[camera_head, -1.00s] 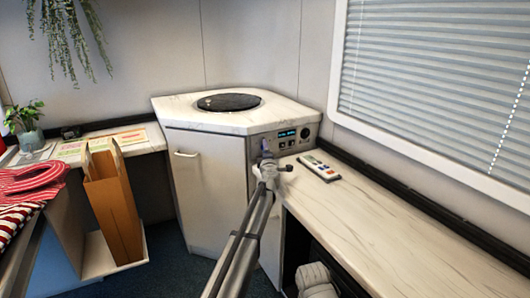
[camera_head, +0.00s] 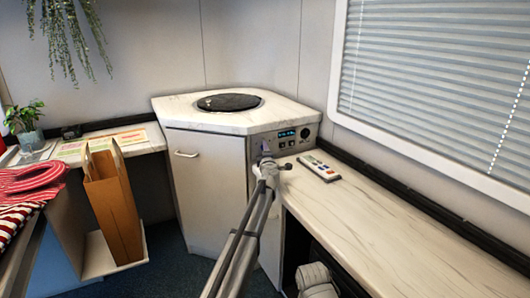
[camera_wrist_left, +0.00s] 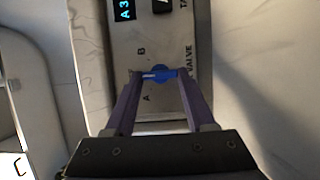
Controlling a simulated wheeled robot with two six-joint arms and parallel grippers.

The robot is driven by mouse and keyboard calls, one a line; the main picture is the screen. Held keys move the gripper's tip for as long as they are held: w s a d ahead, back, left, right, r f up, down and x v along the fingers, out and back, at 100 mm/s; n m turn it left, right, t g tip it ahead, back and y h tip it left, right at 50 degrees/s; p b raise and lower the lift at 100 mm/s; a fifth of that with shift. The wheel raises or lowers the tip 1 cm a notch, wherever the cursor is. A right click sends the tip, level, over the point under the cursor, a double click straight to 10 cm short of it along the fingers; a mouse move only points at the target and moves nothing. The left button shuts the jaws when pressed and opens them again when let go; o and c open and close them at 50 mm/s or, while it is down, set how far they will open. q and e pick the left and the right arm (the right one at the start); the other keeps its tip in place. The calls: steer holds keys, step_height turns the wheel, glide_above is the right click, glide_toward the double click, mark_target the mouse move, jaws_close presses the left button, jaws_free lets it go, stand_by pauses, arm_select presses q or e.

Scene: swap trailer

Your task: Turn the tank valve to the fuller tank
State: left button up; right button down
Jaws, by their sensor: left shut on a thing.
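The control panel (camera_head: 298,136) is on the front of the corner cabinet and has a lit blue display (camera_head: 287,133). In the left wrist view the panel (camera_wrist_left: 118,60) carries the letters A and B, the words TANK VALVE, and a display (camera_wrist_left: 124,10) whose visible part reads A 3; the rest is cut off. The blue valve handle (camera_wrist_left: 158,72) sits between the A and B marks and lies across the picture. My left gripper (camera_wrist_left: 158,77) is shut on it, a finger at each end. In the head view my left gripper (camera_head: 264,163) hides the valve. My right gripper is out of view.
A remote control (camera_head: 319,168) lies on the right counter (camera_head: 400,225), close to my left wrist. A round dark plate (camera_head: 229,102) is in the cabinet top. Blinds (camera_head: 440,80) cover the window.

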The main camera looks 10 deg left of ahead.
arm_select(q)
jaws_close()
steer(key=shift+r+m+g+p, duration=0.25)
steer(key=shift+m+g+p, duration=0.15)
steer(key=shift+m+p, duration=0.35)
steer(key=shift+r+m+g+p, duration=0.15)
steer(key=shift+m+g+p, duration=0.35)
steer(key=shift+m+p, duration=0.55)
steer(key=shift+w+d+m+g+y+p, duration=0.15)
steer(key=shift+m+g+y+p, duration=0.15)
steer(key=shift+m+g+p, duration=0.7)
steer(key=shift+m+y+p, duration=0.4)
steer(key=shift+m+p, duration=0.65)
steer(key=shift+m, duration=0.35)
steer(key=shift+g, duration=0.4)
